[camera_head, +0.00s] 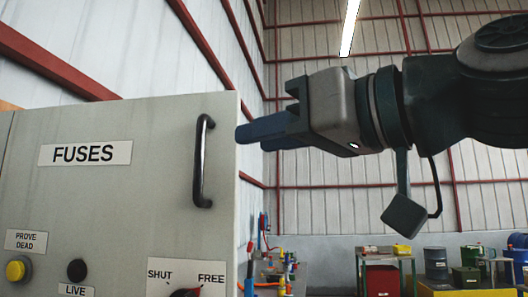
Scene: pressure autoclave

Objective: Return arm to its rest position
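My arm reaches in from the right, and my gripper (268,131) points left, level with the upper half of a grey cabinet door labelled FUSES. Its dark blue fingertips overlap the door's right edge in the picture, a little right of the black door handle (202,162). The fingers are seen from the side and overlap each other, so their opening does not show. A gap shows between the fingertips and the handle, and nothing is seen held.
Workbenches, drums and a red cabinet (382,280) stand far behind. The space below my arm looks open.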

